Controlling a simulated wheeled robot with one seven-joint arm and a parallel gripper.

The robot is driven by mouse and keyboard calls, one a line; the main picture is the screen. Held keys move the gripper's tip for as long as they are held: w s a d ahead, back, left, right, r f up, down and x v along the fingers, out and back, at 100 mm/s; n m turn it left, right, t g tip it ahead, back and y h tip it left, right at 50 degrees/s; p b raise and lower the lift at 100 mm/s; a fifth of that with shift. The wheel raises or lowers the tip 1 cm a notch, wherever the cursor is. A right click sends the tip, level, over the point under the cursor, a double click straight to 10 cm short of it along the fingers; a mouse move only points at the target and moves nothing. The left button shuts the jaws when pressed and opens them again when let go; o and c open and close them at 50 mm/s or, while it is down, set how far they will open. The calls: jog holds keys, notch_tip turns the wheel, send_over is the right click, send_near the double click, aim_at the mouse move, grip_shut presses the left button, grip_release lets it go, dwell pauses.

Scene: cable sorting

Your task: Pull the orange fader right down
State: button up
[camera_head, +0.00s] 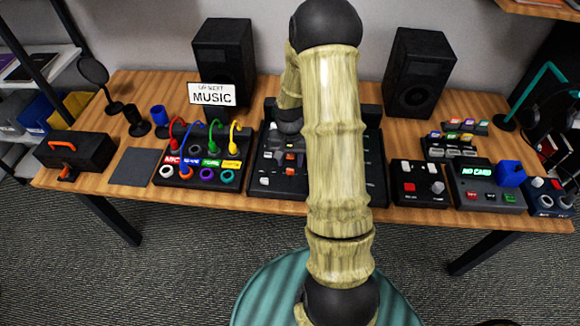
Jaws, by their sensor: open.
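A black mixer console (264,183) lies in the middle of the table, partly hidden behind my arm. A small orange piece, seemingly the orange fader's cap (290,157), shows on it just left of my arm. My gripper (289,138) points down over the console, close to the orange piece and a little behind it in the picture. It is small and dark here. It is open, with nothing seen between its fingers. I cannot tell whether it touches the orange piece. The right part of the console is largely hidden by my arm.
A patch box (199,179) with coloured cables stands left of the console. A small black box (418,186) and a grey "NO CARD" unit (486,187) stand right. Speakers (224,57) and (419,72) and a "MUSIC" sign (211,94) stand behind.

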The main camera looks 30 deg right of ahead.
aim_at(289, 171)
jog(key=shift+f, duration=2)
jog(key=c, duration=0.9)
jog(key=shift+s+a, duration=0.15)
jog(key=shift+a, duration=0.05)
jog(key=s+a, duration=0.2)
jog(key=s, duration=0.1)
jog(key=shift+s, duration=0.3)
jog(key=o, duration=0.9)
jog(key=shift+w, duration=0.25)
